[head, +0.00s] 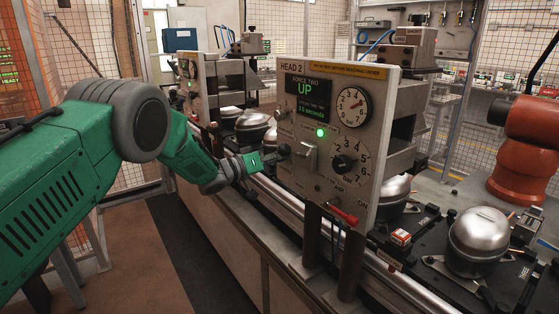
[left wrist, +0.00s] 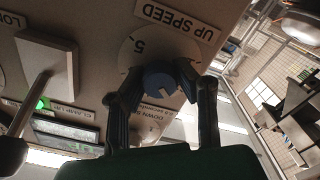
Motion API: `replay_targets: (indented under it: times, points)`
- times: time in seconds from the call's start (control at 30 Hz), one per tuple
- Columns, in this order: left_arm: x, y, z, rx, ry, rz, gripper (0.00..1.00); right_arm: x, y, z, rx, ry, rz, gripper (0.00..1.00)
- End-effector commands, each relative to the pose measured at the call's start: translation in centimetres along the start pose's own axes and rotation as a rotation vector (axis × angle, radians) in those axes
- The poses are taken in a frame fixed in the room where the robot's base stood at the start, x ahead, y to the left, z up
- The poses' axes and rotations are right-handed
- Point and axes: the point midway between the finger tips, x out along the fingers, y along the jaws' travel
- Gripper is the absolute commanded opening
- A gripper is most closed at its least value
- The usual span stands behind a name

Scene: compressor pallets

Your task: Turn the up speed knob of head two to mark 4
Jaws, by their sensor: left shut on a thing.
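The head two panel (head: 325,90) stands in the middle of the head view. My left gripper (head: 270,158) reaches its lower left face from the left. In the left wrist view the up speed knob (left wrist: 163,83) is a round blue-grey knob on a pale dial, under an upside-down "UP SPEED" label (left wrist: 175,18). The fingers of my left gripper (left wrist: 168,80) are closed on its two sides. A "5" shows on the dial; the other marks are covered or unclear, so I cannot tell the setting. In the head view the knob is hidden by my gripper. My right gripper is not in view.
A black ball-ended lever (left wrist: 12,152) stands out close beside the knob. The panel also has a gauge (head: 352,107), a large black knob (head: 345,165) and a red-handled lever (head: 343,215). Silver compressors (head: 478,242) stand on the line. An orange machine (head: 515,150) stands at right.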

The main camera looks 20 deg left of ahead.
Motion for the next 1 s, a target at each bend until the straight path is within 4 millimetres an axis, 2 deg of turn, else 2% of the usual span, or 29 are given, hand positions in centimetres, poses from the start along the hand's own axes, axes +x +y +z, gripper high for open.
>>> replay_targets:
  times: [1.0]
  points:
    - [-0.1, -0.3, 0.6, 0.953, -0.006, -0.004, 0.00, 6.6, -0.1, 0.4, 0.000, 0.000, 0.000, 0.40]
